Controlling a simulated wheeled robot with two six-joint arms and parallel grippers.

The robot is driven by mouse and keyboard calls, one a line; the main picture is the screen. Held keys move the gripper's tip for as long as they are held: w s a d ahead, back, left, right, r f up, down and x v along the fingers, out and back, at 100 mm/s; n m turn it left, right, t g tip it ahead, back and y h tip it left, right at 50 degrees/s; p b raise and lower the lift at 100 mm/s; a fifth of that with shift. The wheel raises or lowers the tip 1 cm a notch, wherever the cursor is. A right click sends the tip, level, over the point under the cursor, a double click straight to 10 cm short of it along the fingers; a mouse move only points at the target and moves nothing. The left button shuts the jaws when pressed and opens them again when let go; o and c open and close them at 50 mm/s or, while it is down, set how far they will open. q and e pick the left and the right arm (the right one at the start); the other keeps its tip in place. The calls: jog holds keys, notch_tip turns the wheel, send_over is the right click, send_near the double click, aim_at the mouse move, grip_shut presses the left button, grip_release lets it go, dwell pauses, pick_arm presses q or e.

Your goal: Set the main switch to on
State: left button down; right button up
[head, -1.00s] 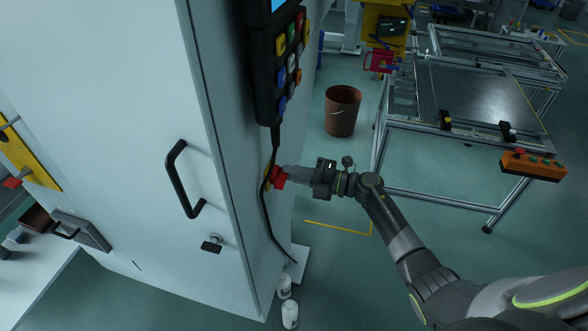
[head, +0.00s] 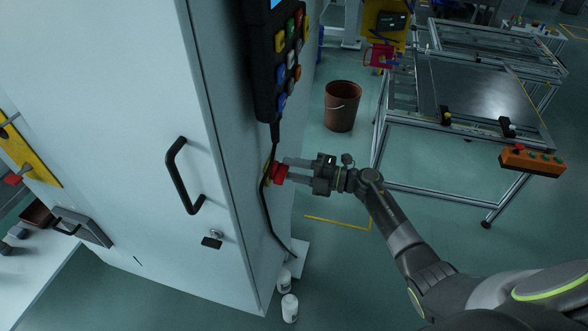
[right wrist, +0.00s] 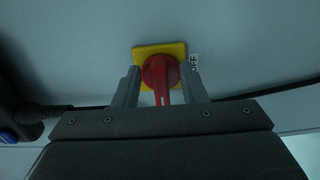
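The main switch is a red rotary knob (head: 278,174) on a yellow plate (right wrist: 174,49) on the side of the white cabinet. In the right wrist view the knob (right wrist: 158,72) has a handle with a white mark pointing toward the bottom of the picture. A small label (right wrist: 194,62), apparently reading OFF, is right of the plate. My right gripper (head: 289,171) is at the knob, with its fingers open. In the right wrist view its fingers (right wrist: 161,86) stand either side of the knob, with small gaps visible. My left gripper is not in view.
A black control pendant (head: 279,60) hangs above the switch, and its cable (head: 265,210) runs down past the knob. The cabinet has a black handle (head: 178,176). A brown bucket (head: 342,106) and a metal frame table (head: 470,100) stand beyond my arm.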

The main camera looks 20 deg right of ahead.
jog(key=shift+s, duration=0.1)
jog(key=b+v, duration=0.4)
jog(key=v, duration=1.3)
jog(key=shift+b, duration=0.4)
jog(key=shift+s+d, duration=0.1)
jog(key=shift+d, duration=0.05)
